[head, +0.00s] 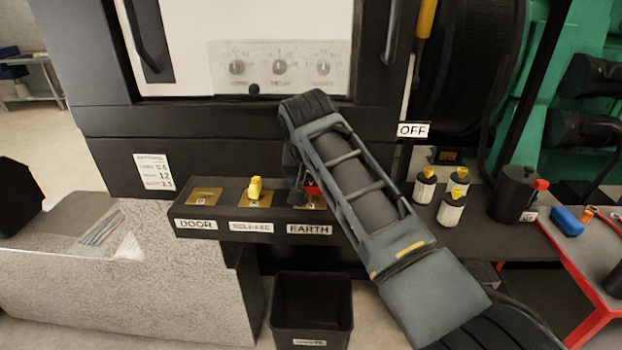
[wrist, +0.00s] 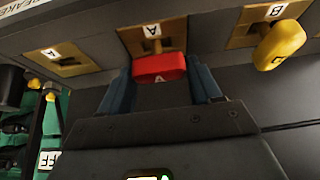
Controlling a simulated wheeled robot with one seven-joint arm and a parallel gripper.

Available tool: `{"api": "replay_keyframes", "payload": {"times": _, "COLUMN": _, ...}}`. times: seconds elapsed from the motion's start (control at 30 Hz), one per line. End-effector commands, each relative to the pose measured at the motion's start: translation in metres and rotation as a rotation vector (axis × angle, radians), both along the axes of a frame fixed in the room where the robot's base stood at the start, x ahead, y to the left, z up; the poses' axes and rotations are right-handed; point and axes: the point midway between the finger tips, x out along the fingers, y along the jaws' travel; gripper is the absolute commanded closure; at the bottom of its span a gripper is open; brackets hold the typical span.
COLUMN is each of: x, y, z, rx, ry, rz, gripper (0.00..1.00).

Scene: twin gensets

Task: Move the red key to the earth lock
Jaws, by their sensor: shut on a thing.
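The red key (wrist: 160,68) is between the two fingers of my gripper (wrist: 161,80), which is shut on its head. Its brass stem points at the middle brass plate (wrist: 127,36), marked A. I cannot tell how deep the stem sits in the slot. In the head view a little of the red key (head: 312,189) shows beside my arm, over the earth lock (head: 313,204) and above its EARTH label (head: 309,229). My arm hides most of my gripper there.
A yellow key (head: 254,188) stands in the release lock, close beside. The door lock plate (head: 204,196) has no key. Several yellow-topped canisters (head: 452,207) and a dark jug (head: 514,194) stand to the right. A black bin (head: 311,309) stands below.

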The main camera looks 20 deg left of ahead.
Motion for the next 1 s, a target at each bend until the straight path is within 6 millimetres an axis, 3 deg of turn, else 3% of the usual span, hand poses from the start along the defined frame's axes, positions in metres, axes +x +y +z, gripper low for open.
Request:
{"api": "replay_keyframes", "payload": {"times": 0.47, "x": -0.0002, "y": -0.0001, "z": -0.0043, "rx": 0.0, "ry": 0.001, "rz": 0.0, "gripper": 0.72}}
{"api": "replay_keyframes", "payload": {"times": 0.5, "x": -0.0002, "y": -0.0001, "z": -0.0044, "rx": 0.0, "ry": 0.001, "rz": 0.0, "gripper": 0.36}}
{"api": "replay_keyframes", "payload": {"times": 0.8, "x": -0.0002, "y": 0.0, "z": -0.0041, "rx": 0.0, "ry": 0.0, "rz": 0.0, "gripper": 0.07}}
{"api": "replay_keyframes", "payload": {"times": 1.0, "x": -0.0001, "y": -0.0001, "z": -0.0039, "rx": 0.0, "ry": 0.001, "rz": 0.0, "gripper": 0.07}}
